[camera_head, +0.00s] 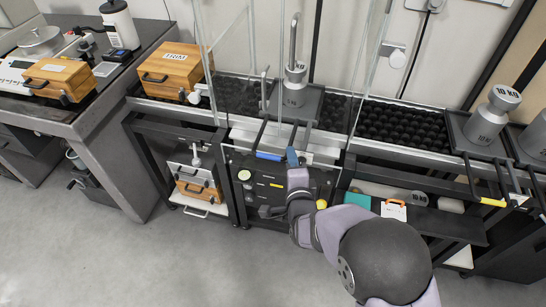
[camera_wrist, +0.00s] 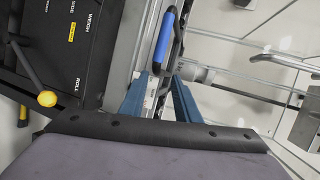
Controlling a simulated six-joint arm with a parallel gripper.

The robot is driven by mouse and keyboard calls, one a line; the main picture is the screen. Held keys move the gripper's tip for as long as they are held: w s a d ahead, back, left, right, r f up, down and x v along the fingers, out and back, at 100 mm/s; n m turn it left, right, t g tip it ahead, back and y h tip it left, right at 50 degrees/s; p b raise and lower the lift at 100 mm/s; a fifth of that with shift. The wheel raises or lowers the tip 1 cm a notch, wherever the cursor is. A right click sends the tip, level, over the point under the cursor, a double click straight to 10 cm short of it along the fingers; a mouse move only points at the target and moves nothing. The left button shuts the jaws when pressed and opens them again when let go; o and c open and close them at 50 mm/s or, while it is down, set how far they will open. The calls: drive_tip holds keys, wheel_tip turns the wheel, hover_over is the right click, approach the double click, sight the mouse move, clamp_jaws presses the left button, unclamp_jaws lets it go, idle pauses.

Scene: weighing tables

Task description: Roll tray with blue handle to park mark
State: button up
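The tray (camera_head: 311,105) is a dark flat plate inside the glass enclosure, with a grey weight (camera_head: 295,85) on it. Two dark rods run from it toward the front to a blue handle (camera_head: 269,156). The blue handle also shows in the wrist view (camera_wrist: 163,38). My gripper (camera_head: 291,152) is just right of the handle in the head view. In the wrist view my gripper (camera_wrist: 160,76) has its two blue fingers spread, with nothing visible between them, and the handle lies ahead of the tips. I cannot make out the park mark.
A dark panel (camera_wrist: 75,45) with labels including WEIGH and ROLL is below the handle. A yellow knob (camera_wrist: 47,98) sticks out there. Glass panes (camera_head: 365,65) stand around the tray. Black roller beds (camera_head: 405,125) extend sideways. A yellow-handled tray (camera_head: 456,130) with a 10 KG weight is at right.

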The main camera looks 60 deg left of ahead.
sight(269, 158)
drive_tip(key=shift+m+y, duration=0.3)
drive_tip(key=shift+y, duration=0.3)
drive_tip(key=s+a, duration=0.1)
drive_tip(key=s, duration=0.2)
drive_tip(key=s+a+f, duration=0.1)
drive_tip(key=s, duration=0.1)
drive_tip(key=shift+a+b, duration=0.35)
drive_tip(key=x, duration=0.7)
drive_tip(key=shift+a, duration=0.1)
clamp_jaws()
